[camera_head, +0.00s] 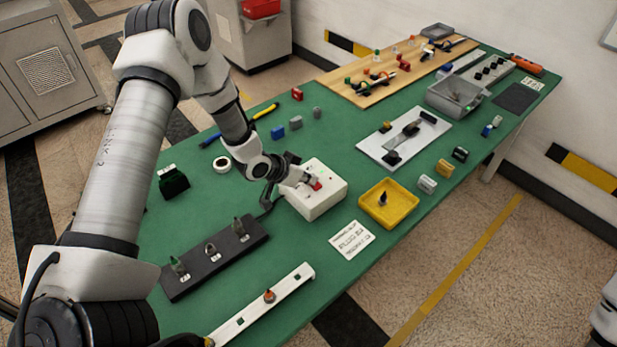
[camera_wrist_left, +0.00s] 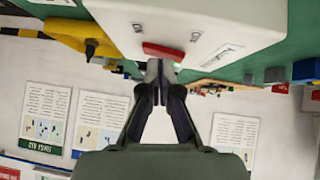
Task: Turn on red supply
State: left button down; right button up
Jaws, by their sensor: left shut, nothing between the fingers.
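A white box (camera_head: 325,201) with a red switch (camera_head: 316,185) on its top stands near the middle of the green table. The box (camera_wrist_left: 205,25) fills the top of the left wrist view, with the red switch (camera_wrist_left: 163,51) at its edge and small printed labels beside it. My left gripper (camera_head: 306,180) reaches in from the left at the switch. In the left wrist view its fingertips (camera_wrist_left: 160,72) are together and empty, right by the switch. I cannot tell whether they touch it. The gripper partly hides the box top. My right gripper is out of view.
A yellow tray (camera_head: 402,211) stands right of the box, and a white printed card (camera_head: 352,240) lies in front of it. A black strip with several pegs (camera_head: 196,276) lies at left front. The far table holds a wooden board (camera_head: 340,77).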

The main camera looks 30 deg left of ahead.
pick_arm(q)
jog(key=r+p, duration=0.3)
jog(key=shift+w+d+r, duration=0.1)
jog(key=shift+d+r, duration=0.15)
jog(key=shift+r, duration=0.15)
jog(key=s+d+b+v, duration=0.1)
jog(key=v, duration=0.9)
jog(key=shift+d, duration=0.25)
